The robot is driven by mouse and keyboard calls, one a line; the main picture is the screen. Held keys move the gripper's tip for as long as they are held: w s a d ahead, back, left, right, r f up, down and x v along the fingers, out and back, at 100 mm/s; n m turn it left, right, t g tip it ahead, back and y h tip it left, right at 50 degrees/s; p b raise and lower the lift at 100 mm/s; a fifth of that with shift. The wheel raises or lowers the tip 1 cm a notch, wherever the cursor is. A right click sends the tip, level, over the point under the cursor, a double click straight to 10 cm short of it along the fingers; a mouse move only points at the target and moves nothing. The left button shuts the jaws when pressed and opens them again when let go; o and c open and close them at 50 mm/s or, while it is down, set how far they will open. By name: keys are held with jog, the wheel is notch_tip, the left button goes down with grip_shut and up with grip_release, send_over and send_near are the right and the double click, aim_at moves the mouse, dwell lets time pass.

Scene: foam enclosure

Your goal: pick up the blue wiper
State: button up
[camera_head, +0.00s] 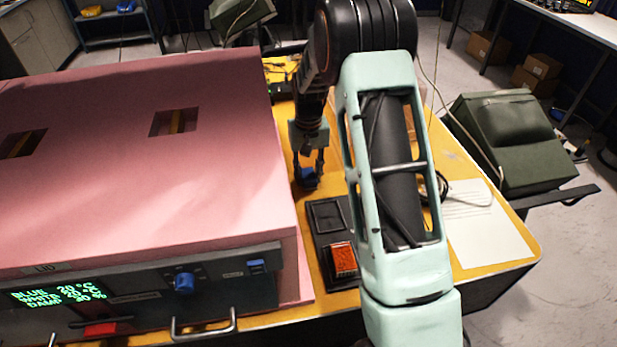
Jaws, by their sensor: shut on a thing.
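The blue wiper (306,177) is a small dark blue piece near the yellow table (283,120), between the pink foam enclosure and my arm. My gripper (307,168) points down over it, with its fingers closed on the blue wiper. I cannot tell whether the wiper touches the table or hangs just above it. My arm's pale green link fills the middle right of the view and hides part of the table.
The pink foam enclosure (130,150) stands close on the left, with two openings in its top and a control panel (150,295) in front. A dark tray with an orange-red block (343,260) lies nearer. White paper (490,225) lies right.

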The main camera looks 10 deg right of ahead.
aim_at(309, 174)
jog(key=shift+r, duration=0.5)
notch_tip(309, 174, up, 2)
jog(key=shift+r, duration=0.2)
jog(key=s+d+r+b, duration=0.3)
jog(key=s+d+r, duration=0.5)
jog(key=d, duration=0.3)
jog(key=shift+s+r, duration=0.2)
jog(key=shift+r, duration=0.6)
jog(key=shift+d, duration=0.1)
jog(key=o, duration=0.5)
jog(key=shift+c, duration=0.2)
jog(key=c, duration=0.4)
